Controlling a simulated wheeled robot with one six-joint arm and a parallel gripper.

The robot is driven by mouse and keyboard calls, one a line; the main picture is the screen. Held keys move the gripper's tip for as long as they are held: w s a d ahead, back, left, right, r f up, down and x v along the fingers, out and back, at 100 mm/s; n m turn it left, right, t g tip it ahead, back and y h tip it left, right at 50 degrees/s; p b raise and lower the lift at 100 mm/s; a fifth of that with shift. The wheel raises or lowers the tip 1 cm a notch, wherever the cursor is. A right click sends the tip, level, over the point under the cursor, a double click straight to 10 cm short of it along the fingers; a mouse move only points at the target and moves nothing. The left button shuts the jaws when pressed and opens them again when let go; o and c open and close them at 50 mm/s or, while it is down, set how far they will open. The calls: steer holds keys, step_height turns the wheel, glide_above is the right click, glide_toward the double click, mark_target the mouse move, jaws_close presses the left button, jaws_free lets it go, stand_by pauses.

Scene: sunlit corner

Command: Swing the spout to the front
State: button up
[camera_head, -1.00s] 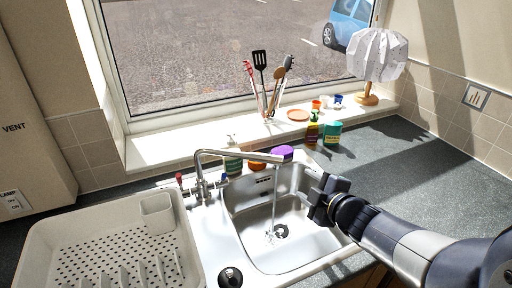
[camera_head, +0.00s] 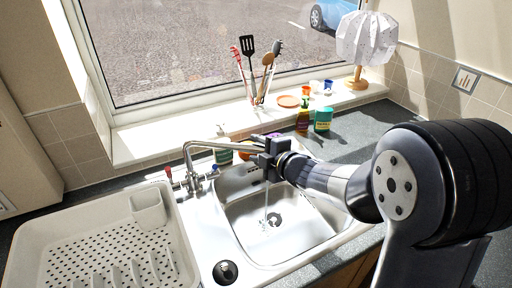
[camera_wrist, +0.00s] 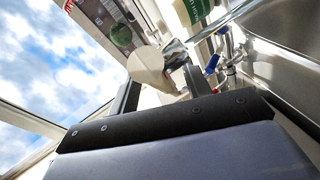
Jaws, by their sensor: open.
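The chrome tap (camera_head: 190,183) stands at the back left of the sink, and its long spout (camera_head: 222,143) points right across the bowl. Water runs from the spout's end into the sink (camera_head: 292,208). My gripper (camera_head: 266,160) is open at the spout's outer end and hides part of it. I cannot tell whether it touches the spout. In the wrist view my gripper's fingers (camera_wrist: 160,90) stand apart, with a bright chrome piece (camera_wrist: 174,52), likely the spout, near the right finger. The tap's blue-marked handle (camera_wrist: 212,64) shows behind.
A grey dish rack (camera_head: 110,240) fills the left counter. Bottles stand behind the sink, including a green one (camera_head: 222,156). A brown bottle (camera_head: 303,121), a teal tub (camera_head: 322,119), a utensil holder (camera_head: 257,100) and a lamp (camera_head: 366,40) are farther back.

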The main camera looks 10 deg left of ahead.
steer(key=shift+w+a+f, duration=0.15)
steer(key=shift+w+a, duration=0.15)
steer(key=shift+a, duration=0.05)
jaws_close()
stand_by(0.4)
